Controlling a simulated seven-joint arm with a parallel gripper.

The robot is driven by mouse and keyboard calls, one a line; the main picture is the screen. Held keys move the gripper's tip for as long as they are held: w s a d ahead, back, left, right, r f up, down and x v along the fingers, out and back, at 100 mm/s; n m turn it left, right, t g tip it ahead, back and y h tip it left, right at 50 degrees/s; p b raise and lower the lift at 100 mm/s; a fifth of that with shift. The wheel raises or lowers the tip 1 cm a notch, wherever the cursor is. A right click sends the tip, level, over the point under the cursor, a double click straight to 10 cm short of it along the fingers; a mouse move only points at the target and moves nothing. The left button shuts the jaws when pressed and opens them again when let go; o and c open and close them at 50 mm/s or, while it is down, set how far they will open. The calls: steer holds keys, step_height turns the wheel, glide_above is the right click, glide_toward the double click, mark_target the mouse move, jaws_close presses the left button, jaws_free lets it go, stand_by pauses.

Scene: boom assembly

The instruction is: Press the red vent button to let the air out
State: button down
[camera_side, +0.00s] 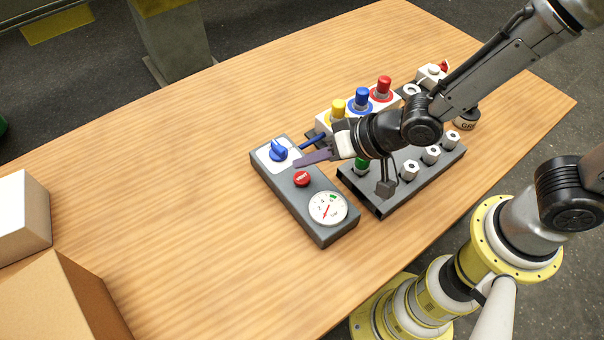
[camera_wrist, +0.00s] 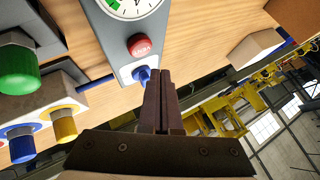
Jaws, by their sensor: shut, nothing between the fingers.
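The red vent button (camera_side: 302,179) sits on a grey control panel (camera_side: 320,231), between a blue knob (camera_side: 279,151) and a round white pressure gauge (camera_side: 327,208). The gauge's red needle points to the lower left. My gripper (camera_side: 298,163) is shut and empty, with its tips close to the panel between the knob and the button. In the wrist view the red button (camera_wrist: 139,45) lies beyond the shut fingers (camera_wrist: 160,75). The fingers partly cover the blue knob (camera_wrist: 142,74) there. I see a gap between the fingertips and the button.
Behind my gripper stand yellow (camera_side: 338,110), blue (camera_side: 362,98) and red (camera_side: 384,88) capped parts on a white block. A dark rack (camera_side: 378,209) with several metal fittings is right of the panel. Cardboard boxes (camera_side: 55,296) are at lower left. The table's left middle is clear.

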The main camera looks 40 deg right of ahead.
mark_target(309, 177)
steer(key=shift+r, duration=1.65)
steer(key=shift+w+d, duration=0.1)
steer(key=shift+d, duration=0.1)
steer(key=w+d+r+m+t+h, duration=0.1)
steer(key=d+r+m+t+h, duration=0.25)
steer(key=d+r, duration=1.2)
steer(key=s+d+r+n+h, duration=0.1)
steer(key=s+d, duration=0.5)
steer(key=s, duration=0.1)
steer(key=s+d+f+n+g, duration=0.2)
steer(key=s+f+n+g, duration=0.2)
steer(key=s, duration=0.7)
steer(key=shift+f+g+h, duration=0.35)
steer(key=shift+g+h, duration=0.1)
steer(key=shift+g, duration=0.2)
